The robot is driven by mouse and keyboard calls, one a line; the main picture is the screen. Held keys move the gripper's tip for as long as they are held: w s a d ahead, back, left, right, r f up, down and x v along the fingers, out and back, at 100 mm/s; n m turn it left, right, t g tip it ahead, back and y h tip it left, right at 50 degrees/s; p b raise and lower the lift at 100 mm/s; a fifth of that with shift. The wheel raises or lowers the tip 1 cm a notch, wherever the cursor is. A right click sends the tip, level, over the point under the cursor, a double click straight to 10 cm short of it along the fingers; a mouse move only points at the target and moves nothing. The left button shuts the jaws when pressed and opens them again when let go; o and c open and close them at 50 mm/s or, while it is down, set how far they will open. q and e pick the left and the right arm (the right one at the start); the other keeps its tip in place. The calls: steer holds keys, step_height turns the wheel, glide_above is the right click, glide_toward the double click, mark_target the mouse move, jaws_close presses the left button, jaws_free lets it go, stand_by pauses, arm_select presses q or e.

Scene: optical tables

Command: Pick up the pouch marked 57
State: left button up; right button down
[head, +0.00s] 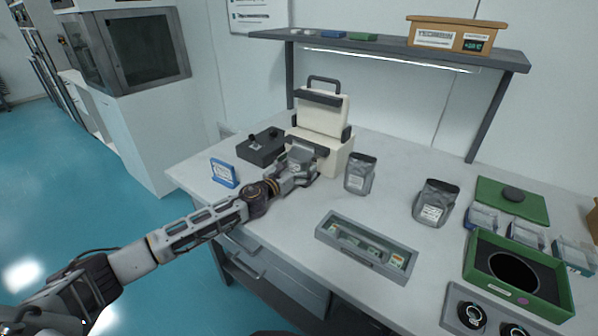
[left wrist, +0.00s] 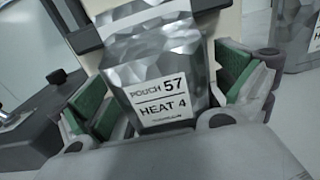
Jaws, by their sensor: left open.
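The silver foil pouch marked 57 (left wrist: 158,75) stands in the middle of the left wrist view, its white label reading "POUCH 57" and "HEAT 4". My left gripper (left wrist: 166,92) is open, with a green-padded finger on each side of the pouch. Gaps show between the pouch and the pads, the narrower one on the right. In the head view my left gripper (head: 303,168) is in front of the cream-coloured machine (head: 325,118), and the pouch is largely hidden there by the gripper. My right gripper is not in view.
Two more grey pouches stand to the right, a near one (head: 359,175) and a farther one (head: 434,203). A black box (head: 262,147) and a blue sign (head: 224,173) stand to the left. A grey tray (head: 367,247) lies in front. A shelf (head: 385,48) spans the back.

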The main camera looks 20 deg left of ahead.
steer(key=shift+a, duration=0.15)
arm_select(q)
steer(key=shift+c, duration=0.4)
steer(key=c, duration=1.2)
steer(key=shift+r, duration=0.25)
steer(key=shift+r+p, duration=0.3)
steer(key=shift+r, duration=0.2)
step_height(320, 180, up, 17)
steer(key=p, duration=0.6)
steer(key=shift+f, duration=0.2)
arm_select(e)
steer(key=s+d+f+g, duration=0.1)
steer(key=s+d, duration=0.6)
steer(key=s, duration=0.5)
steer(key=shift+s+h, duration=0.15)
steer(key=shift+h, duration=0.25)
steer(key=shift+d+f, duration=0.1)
